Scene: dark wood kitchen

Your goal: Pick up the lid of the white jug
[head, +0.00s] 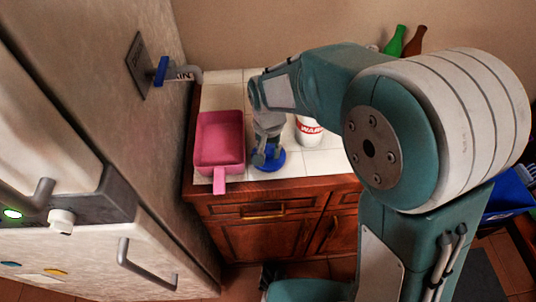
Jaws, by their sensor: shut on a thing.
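My gripper (264,157) is low over the left part of the white tiled counter, pointing down. Its fingers are closed on a round blue piece (274,163), which seems to be the lid; the fingers and wrist cover part of it. I cannot tell whether the blue piece rests on something or is held clear. A white container with red lettering (308,129) stands to the right of the gripper, partly behind my arm. I cannot make out for sure whether it is the white jug, as its top is hidden.
A pink pan (220,142) lies just left of the gripper, its handle over the counter's front edge. Green (395,41) and brown (415,41) bottles stand at the back right. A tall fridge-like unit (60,150) fills the left. Wooden cabinets (262,232) are below the counter (225,96).

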